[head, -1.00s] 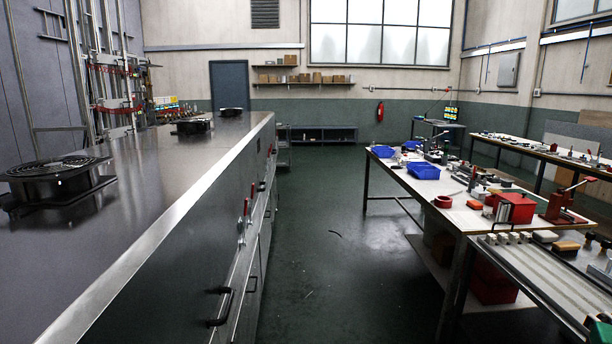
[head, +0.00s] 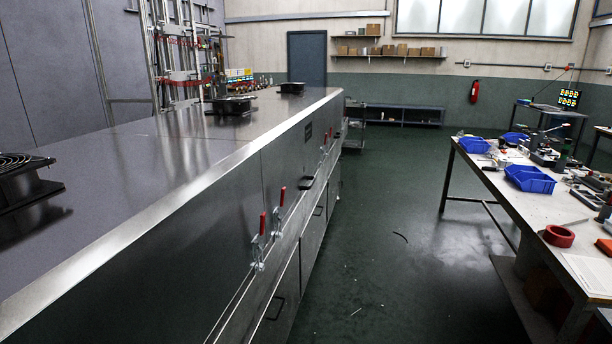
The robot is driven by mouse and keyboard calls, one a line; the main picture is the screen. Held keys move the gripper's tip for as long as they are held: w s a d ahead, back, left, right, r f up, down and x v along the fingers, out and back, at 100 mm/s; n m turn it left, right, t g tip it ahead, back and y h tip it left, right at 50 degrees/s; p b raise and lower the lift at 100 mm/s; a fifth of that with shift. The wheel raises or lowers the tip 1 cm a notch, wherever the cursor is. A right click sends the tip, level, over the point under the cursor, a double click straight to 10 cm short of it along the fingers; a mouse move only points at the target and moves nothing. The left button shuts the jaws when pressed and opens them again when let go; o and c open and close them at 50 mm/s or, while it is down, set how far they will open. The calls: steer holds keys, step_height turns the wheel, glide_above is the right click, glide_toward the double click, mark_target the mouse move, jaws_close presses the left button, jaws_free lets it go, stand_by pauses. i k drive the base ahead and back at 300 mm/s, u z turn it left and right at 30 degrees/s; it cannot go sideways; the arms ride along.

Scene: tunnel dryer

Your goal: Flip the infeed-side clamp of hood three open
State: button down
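The long metal tunnel dryer (head: 190,205) fills the left side of the head view. On its side face, two toggle clamps with red handles stand upright close together: a nearer clamp (head: 260,240) and a farther clamp (head: 280,212). More red-handled clamps (head: 325,145) show small farther along the side. I cannot tell which hood is hood three or which end is the infeed. My gripper is not in view.
A workbench (head: 500,180) with blue bins (head: 530,179) and a red tape roll (head: 559,236) stands at the right. The dark green floor (head: 390,230) between is a clear aisle with small scraps. Black fans (head: 230,105) sit on the dryer top.

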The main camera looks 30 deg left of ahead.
mark_target(280, 209)
steer(key=u, duration=0.35)
steer(key=i, duration=1)
steer(key=u, duration=1.1)
steer(key=i, duration=0.55)
steer(key=u, duration=0.35)
